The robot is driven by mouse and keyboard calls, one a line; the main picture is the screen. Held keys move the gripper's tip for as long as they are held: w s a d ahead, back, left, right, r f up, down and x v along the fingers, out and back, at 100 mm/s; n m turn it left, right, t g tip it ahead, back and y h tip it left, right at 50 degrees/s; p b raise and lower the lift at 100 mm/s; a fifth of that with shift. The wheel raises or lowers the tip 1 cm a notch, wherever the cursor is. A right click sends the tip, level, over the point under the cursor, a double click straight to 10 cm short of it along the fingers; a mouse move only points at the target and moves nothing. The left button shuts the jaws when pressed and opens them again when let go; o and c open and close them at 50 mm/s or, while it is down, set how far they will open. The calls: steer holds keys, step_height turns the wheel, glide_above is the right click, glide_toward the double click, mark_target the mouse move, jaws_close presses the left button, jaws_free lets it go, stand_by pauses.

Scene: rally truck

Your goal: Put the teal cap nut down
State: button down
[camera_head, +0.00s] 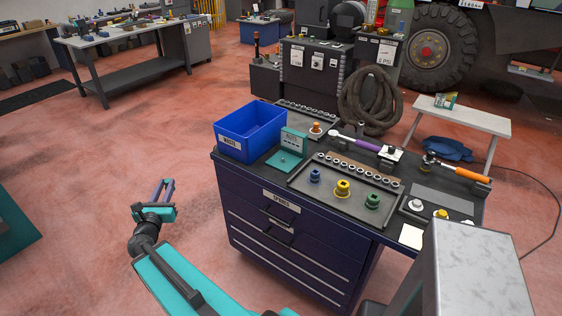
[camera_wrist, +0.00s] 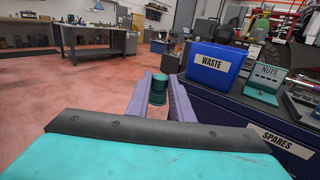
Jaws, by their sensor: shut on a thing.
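My gripper (camera_head: 165,185) is out to the left of the dark blue tool cabinet (camera_head: 290,242), above open floor. In the wrist view its two purple fingers are shut on the dark teal cap nut (camera_wrist: 158,85), which sits between them. I cannot make out the nut in the head view. A teal stand (camera_head: 284,161) labelled NUTS is on the cabinet's left part; it also shows in the wrist view (camera_wrist: 263,82), to the right of my gripper.
A blue WASTE bin (camera_head: 235,148) is at the cabinet's left edge. A tray (camera_head: 318,196) on the cabinet top holds blue, yellow and green nuts. Ratchets and loose parts lie on the right. A workbench (camera_head: 130,38) stands far behind. The floor around my gripper is clear.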

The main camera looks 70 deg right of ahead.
steer(key=s+d+m+g+h+p, duration=0.1)
steer(key=s+d+m+g+p, duration=0.3)
steer(key=s+d, duration=1.25)
steer(key=s+d+m+g, duration=0.1)
steer(key=s+d+g, duration=0.2)
steer(key=s, duration=0.8)
steer(key=s+d+m+g, duration=0.2)
steer(key=s+d+g, duration=0.2)
steer(key=s, duration=0.7)
steer(key=shift+d+f, duration=0.2)
steer(key=shift+d, duration=0.2)
steer(key=shift+d+f+b, duration=0.1)
steer(key=shift+f+b, duration=0.05)
steer(key=shift+b, duration=0.25)
steer(key=shift+w+d+f+b, duration=0.15)
steer(key=shift+w+d+b, duration=0.15)
steer(key=shift+b, duration=0.75)
steer(key=w+d+b, duration=0.1)
steer(key=b, duration=0.4)
steer(key=w+d+b, duration=0.1)
steer(key=d+b, duration=0.1)
steer(key=b, duration=0.3)
steer(key=shift+w+f, duration=0.15)
steer(key=shift+w, duration=0.15)
steer(key=shift+d+b, duration=0.1)
steer(key=shift+b, duration=0.25)
